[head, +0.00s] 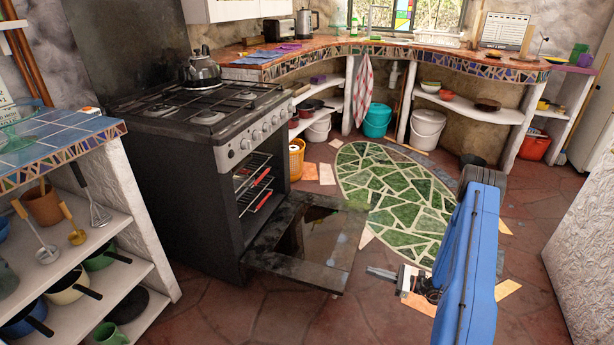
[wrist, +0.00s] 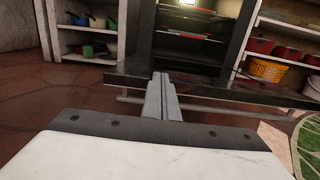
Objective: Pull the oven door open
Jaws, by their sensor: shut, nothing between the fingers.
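The oven (head: 225,170) is a dark freestanding stove with a row of knobs. Its door (head: 300,268) is folded down, nearly flat, and the lit cavity with racks shows in both views. In the wrist view the door (wrist: 215,87) spans the middle, with a thin bar-like handle (wrist: 240,112) along its near side. My gripper (head: 370,270) is just beyond the door's outer edge, low above the floor. In the wrist view its fingers (wrist: 160,76) are together and empty, pointing at the oven and overlapping the door edge. I cannot tell whether they touch it.
A kettle (head: 201,70) stands on the hob. Open shelves with pots (head: 62,290) are at the left. A green mosaic floor patch (head: 395,195) lies right of the door. Buckets (head: 377,120) and an orange basket (head: 297,158) stand under the curved counter. A pale block (head: 585,215) bounds the right.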

